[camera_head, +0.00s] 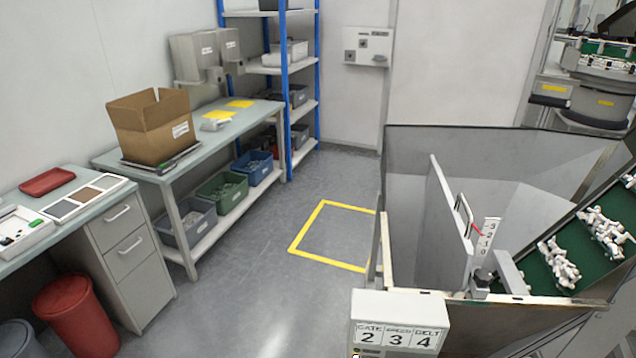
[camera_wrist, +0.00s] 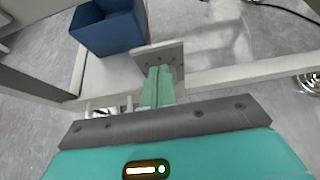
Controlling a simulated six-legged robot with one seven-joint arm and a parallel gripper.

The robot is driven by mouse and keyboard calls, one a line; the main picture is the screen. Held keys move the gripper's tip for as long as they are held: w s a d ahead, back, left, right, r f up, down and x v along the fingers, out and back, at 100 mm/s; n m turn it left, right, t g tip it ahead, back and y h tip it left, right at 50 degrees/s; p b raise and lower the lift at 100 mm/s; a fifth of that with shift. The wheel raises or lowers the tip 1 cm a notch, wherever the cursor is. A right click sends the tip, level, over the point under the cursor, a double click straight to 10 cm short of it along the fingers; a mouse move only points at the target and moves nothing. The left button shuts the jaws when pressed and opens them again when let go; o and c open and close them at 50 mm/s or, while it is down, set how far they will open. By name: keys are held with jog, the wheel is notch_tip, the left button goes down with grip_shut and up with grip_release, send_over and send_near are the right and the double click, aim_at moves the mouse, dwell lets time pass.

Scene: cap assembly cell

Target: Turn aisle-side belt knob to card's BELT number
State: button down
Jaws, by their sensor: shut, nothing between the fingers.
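I cannot make out the aisle-side belt knob in either view. The box's lower part is cut off by the frame edge. My gripper (camera_wrist: 158,86) shows in the wrist view as narrow green fingers, shut and empty, beyond the teal wrist body. It does not show in the head view. A pale rail and a blue bin (camera_wrist: 108,28) lie beyond it, with no knob visible at the fingers.
A grey hopper (camera_head: 535,160) with a green inclined belt (camera_head: 565,262) carrying white parts stands at right. A scale (camera_head: 488,240) with a red pointer stands inside. A yellow floor outline (camera_head: 300,235) lies in open floor. A workbench (camera_head: 225,125) and red bin (camera_head: 75,312) stand left.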

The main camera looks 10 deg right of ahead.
jog(key=shift+s+d+f, duration=0.15)
jog(key=shift+s+d, duration=0.05)
jog(key=shift+d, duration=0.45)
dwell(0.3)
jog(key=s+a, duration=0.1)
jog(key=s, duration=0.4)
jog(key=shift+s+a+r, duration=0.25)
jog(key=shift+s+r, duration=0.15)
